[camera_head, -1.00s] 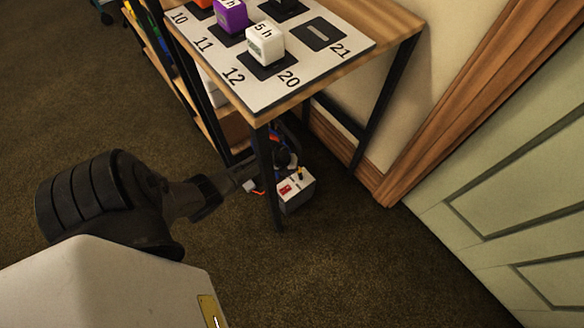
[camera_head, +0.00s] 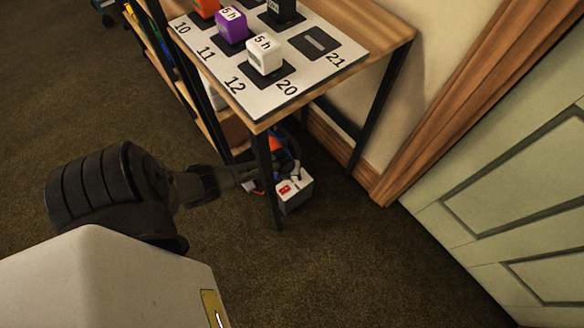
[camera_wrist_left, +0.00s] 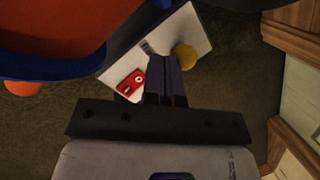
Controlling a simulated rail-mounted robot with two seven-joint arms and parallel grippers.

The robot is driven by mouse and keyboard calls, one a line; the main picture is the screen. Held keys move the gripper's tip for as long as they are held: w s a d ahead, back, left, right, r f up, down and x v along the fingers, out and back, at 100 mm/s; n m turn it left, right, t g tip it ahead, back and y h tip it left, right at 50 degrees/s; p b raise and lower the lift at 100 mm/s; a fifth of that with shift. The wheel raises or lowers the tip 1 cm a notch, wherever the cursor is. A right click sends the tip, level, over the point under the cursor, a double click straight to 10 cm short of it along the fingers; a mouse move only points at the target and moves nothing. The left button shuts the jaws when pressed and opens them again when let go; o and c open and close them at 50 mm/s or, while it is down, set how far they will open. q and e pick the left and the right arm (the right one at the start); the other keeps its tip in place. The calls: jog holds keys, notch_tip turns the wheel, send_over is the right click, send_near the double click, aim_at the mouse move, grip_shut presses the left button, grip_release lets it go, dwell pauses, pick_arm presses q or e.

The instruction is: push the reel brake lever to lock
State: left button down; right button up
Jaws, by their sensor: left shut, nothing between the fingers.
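The reel unit sits on the carpet under the table, partly hidden by a table leg. Its white box (camera_head: 296,193) has a red label (camera_head: 285,189), and its blue and orange reel (camera_head: 275,147) is behind. In the left wrist view the white box (camera_wrist_left: 203,32) shows the red label (camera_wrist_left: 131,84) and a round yellow knob (camera_wrist_left: 186,58), which looks like the lever's end. My left gripper (camera_head: 256,177) reaches in from the left, close to the box. In the wrist view its shut, empty fingers (camera_wrist_left: 166,66) overlap the box beside the knob; contact is unclear. My right gripper is out of view.
A wooden table with black legs (camera_head: 265,170) stands over the reel. On its numbered white board (camera_head: 290,88) are a white block (camera_head: 265,57), a purple block (camera_head: 233,27) and others. A wooden-framed green door (camera_head: 500,190) is at right. The carpet in front is clear.

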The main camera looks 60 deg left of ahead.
pick_arm(q)
jog(key=shift+d+r+p, duration=0.2)
jog(key=shift+p, duration=0.3)
jog(key=shift+w+d+r+p, duration=0.15)
jog(key=shift+d+p, duration=0.3)
jog(key=shift+p, duration=0.05)
jog(key=shift+w+d+p, duration=0.15)
jog(key=shift+d+p, duration=0.15)
jog(key=shift+d, duration=0.55)
jog(key=shift+w+d, duration=0.15)
jog(key=shift+d, duration=0.05)
jog(key=shift+a, duration=0.1)
jog(key=shift+r, duration=0.2)
jog(key=shift+r+p, duration=0.55)
jog(key=shift+p, duration=0.2)
